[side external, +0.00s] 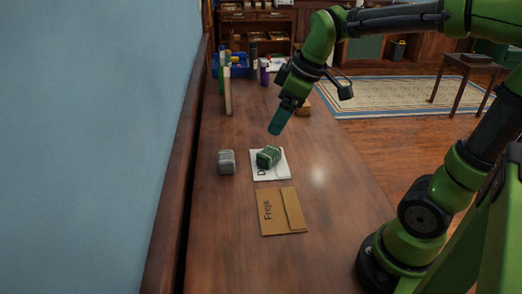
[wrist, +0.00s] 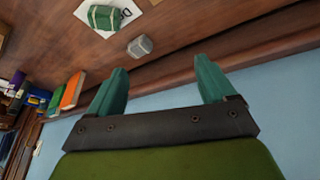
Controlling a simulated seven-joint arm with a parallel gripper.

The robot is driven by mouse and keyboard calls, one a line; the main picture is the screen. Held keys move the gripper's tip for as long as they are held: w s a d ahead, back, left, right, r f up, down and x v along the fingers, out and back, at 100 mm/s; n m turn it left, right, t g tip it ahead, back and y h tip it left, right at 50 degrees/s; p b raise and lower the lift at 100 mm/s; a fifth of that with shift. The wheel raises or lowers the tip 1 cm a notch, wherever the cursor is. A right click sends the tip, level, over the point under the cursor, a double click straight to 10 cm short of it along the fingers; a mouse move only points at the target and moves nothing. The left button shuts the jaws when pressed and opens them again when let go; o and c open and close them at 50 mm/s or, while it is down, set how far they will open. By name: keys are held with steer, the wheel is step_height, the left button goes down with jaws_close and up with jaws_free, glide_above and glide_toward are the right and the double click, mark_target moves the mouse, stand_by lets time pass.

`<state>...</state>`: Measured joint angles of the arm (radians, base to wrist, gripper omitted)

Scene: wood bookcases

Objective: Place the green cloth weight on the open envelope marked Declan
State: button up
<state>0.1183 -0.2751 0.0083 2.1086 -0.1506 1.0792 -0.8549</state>
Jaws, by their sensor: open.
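The green cloth weight (side external: 268,156) rests on a white envelope (side external: 282,173) on the wooden table. The envelope's lettering is mostly covered by the weight; only a "D" shows beside it. The weight also shows on the white sheet in the wrist view (wrist: 104,17). A brown envelope marked Freja (side external: 279,219) lies nearer the camera with its flap line to the right. My gripper (side external: 279,121) is above the table, beyond the weight and clear of it. In the wrist view its two teal fingers (wrist: 161,85) are spread apart with nothing between them.
A grey weight (side external: 226,161) sits on the table left of the white envelope. Upright books (side external: 226,90), a blue bin (side external: 238,66) and bottles stand at the far end. A small brown item (side external: 304,107) lies behind my gripper. The wall borders the table on the left.

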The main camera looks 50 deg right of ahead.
steer(key=s+a+f+m+t+y, duration=0.1)
steer(key=s+a+m, duration=0.3)
steer(key=s+m, duration=0.4)
steer(key=shift+s+a+t, duration=0.3)
steer(key=shift+s+t, duration=0.2)
steer(key=shift+t, duration=0.3)
